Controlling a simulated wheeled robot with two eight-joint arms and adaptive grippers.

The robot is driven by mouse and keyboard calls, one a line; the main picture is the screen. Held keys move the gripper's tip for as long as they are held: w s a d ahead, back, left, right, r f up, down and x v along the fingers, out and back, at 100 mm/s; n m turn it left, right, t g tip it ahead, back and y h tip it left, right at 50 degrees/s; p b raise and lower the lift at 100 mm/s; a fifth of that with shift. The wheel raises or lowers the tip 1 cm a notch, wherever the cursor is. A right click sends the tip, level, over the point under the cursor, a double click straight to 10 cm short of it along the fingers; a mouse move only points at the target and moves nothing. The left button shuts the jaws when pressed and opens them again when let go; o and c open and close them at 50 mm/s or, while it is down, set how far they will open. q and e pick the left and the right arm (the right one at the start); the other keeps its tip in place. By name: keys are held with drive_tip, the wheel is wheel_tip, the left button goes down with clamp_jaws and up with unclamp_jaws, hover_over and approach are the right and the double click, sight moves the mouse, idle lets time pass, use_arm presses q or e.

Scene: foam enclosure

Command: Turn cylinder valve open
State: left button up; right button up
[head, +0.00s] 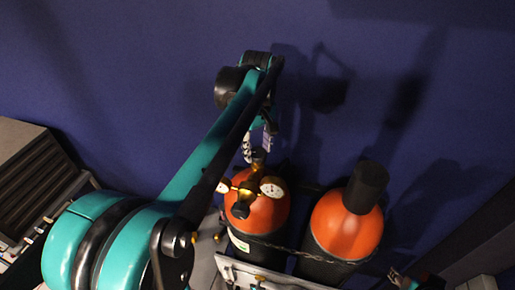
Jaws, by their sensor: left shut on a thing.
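An orange-topped gas cylinder (266,216) stands upright in the middle of the head view. A brass valve (259,158) is at its top, with a regulator carrying two round gauges (272,188) in front of it. My left arm reaches in from the lower left, and its gripper (262,146) points down at the valve top. It is shut on the valve; the exact contact is small and partly hidden by the arm. My right gripper is not in view.
A second orange-topped cylinder (345,226) with a black cap (367,186) stands to the right. A chain crosses both cylinders above a grey cart panel (262,276). Grey equipment (28,165) stands at the left. A dark blue wall (130,70) is behind.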

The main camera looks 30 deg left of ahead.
sight(257, 152)
use_arm(q)
drive_tip(key=shift+n, duration=0.6)
drive_tip(key=o, duration=1.2)
drive_tip(key=shift+c, duration=0.2)
wheel_tip(257, 152, up, 12)
drive_tip(key=shift+f, duration=0.1)
